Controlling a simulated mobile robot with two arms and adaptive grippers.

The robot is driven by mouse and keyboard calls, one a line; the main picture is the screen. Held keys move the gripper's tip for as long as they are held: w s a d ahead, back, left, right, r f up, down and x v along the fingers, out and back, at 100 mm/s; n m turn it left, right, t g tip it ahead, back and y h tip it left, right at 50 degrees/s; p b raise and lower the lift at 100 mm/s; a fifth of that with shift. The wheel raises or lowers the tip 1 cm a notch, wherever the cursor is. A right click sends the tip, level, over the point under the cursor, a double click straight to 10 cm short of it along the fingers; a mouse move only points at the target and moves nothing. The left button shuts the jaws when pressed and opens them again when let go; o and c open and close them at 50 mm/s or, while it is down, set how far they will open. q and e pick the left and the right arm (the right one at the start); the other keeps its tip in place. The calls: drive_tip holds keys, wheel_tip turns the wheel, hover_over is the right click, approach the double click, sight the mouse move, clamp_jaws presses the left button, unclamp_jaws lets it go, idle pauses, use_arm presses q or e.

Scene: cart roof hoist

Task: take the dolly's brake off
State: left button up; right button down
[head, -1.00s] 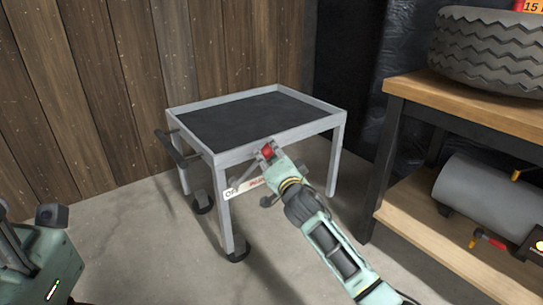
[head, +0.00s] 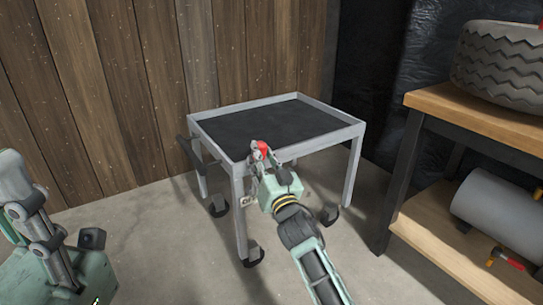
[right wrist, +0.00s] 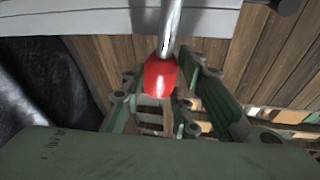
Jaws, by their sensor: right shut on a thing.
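The dolly (head: 300,153) is a grey metal cart with a dark top and wheels, standing by the wooden wall. Its brake lever ends in a red knob (head: 263,147), near the front corner leg, just below the top's rim. My right gripper (head: 262,154) is shut on the red knob. In the right wrist view the knob (right wrist: 160,78) sits on a shiny metal rod (right wrist: 171,25), between the fingers of my gripper (right wrist: 160,95). The sign plate (head: 246,201) below is mostly hidden by my gripper.
A wooden workbench (head: 480,118) with a tyre (head: 500,65) on top stands at the right. A grey cylinder (head: 495,215) and a red-headed hammer (head: 507,259) lie on its lower shelf.

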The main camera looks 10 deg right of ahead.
drive_tip(key=shift+s+a+n+y, duration=0.2)
drive_tip(key=shift+a+n+y, duration=0.1)
drive_tip(key=shift+a+n, duration=0.3)
drive_tip(key=shift+s+a+n+y, duration=0.2)
drive_tip(key=shift+a+n+y, duration=0.1)
drive_tip(key=shift+a+n, duration=0.3)
drive_tip(key=c, duration=1.4)
unclamp_jaws()
drive_tip(key=shift+d, duration=0.1)
drive_tip(key=v, duration=1.2)
